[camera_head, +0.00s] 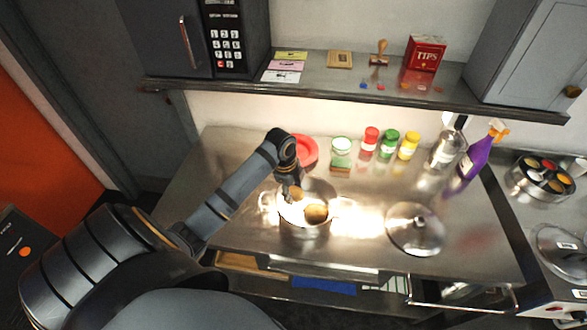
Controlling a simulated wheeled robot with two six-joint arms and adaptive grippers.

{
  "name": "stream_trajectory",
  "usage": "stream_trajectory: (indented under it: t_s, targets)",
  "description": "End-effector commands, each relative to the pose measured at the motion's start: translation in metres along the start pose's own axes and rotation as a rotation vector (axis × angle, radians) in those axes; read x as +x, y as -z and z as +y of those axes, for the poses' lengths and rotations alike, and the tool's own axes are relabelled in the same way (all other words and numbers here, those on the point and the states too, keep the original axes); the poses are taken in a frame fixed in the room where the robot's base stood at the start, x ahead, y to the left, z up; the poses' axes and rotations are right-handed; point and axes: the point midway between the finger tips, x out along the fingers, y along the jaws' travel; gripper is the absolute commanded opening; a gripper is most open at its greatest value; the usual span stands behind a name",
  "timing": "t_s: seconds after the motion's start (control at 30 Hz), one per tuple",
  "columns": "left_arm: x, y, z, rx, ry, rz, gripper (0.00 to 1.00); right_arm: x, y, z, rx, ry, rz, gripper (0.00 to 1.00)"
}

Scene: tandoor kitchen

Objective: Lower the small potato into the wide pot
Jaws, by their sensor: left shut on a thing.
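The wide pot (304,232) is a shiny metal pot with side handles, standing on the steel counter. My left gripper (295,190) points down over the back part of its opening. It is shut on the small potato (297,195), a brownish lump that is small in the picture and partly hidden by the fingers. Another brown, potato-like lump (316,213) shows inside the pot, in front and to the right. I cannot tell whether the held potato touches anything in the pot. My right gripper is not in view.
A glass lid (415,229) lies on the counter right of the pot. A red bowl or plate (303,151) is just behind the gripper. Several jars, a clear bottle (446,149) and a purple spray bottle (476,160) line the back. A shelf (330,91) overhangs behind.

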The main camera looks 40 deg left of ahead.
Motion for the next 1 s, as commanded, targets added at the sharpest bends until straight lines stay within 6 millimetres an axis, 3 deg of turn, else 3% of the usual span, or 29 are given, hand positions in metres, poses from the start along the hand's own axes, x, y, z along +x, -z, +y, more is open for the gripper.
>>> stream_trajectory:
  t_s: [0.63, 1.0]
  targets:
    - [0.039, -0.004, 0.005, 0.000, 0.000, 0.000, 0.16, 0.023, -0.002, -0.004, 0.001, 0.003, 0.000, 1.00]
    - [0.041, -0.004, 0.006, 0.000, 0.001, 0.000, 0.16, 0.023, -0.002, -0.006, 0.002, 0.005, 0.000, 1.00]
